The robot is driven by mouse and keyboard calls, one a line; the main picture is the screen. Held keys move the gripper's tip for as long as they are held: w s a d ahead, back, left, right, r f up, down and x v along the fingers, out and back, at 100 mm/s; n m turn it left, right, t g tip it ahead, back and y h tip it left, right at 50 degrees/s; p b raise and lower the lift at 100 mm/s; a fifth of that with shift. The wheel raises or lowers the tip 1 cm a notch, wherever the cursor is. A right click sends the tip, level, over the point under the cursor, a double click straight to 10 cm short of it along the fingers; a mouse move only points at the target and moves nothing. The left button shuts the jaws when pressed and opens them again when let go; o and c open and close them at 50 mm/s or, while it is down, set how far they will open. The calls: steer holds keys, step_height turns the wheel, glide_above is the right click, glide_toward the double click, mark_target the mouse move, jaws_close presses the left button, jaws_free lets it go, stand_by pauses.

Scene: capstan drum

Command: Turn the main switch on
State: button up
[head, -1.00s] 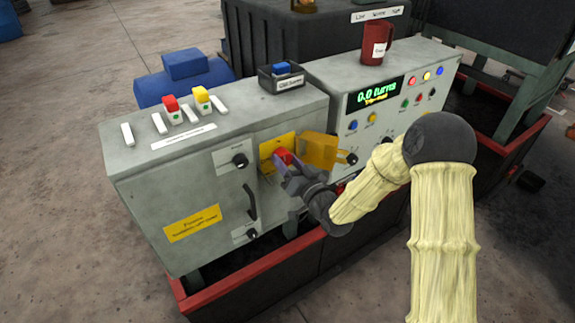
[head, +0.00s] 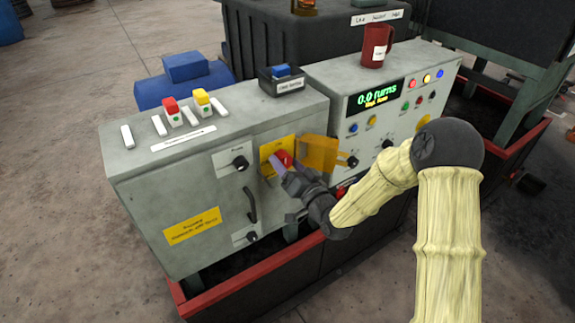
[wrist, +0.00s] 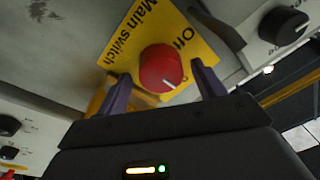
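The main switch is a red round knob (wrist: 161,69) on a yellow plate (wrist: 118,48) marked "Main switch" and "Off". A short white mark on the knob points to the lower right in the wrist view, away from the word "Off". My gripper (wrist: 161,75) has its two purple fingers apart, one on each side of the knob, with gaps visible. In the head view the knob (head: 284,158) shows just beyond my gripper (head: 277,166). A yellow cover (head: 319,153) stands swung open to the right of the plate.
A black knob (head: 240,163) and a door handle (head: 251,204) are left of the switch. Another black knob (wrist: 285,24) is close by in the wrist view. A red mug (head: 375,48) and black box (head: 281,80) stand on top of the cabinets.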

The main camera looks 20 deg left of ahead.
steer(key=shift+s, duration=0.1)
steer(key=p+v, duration=0.8)
steer(key=v, duration=0.9)
steer(key=shift+d, duration=0.25)
steer(key=shift+f, duration=0.1)
stand_by(0.4)
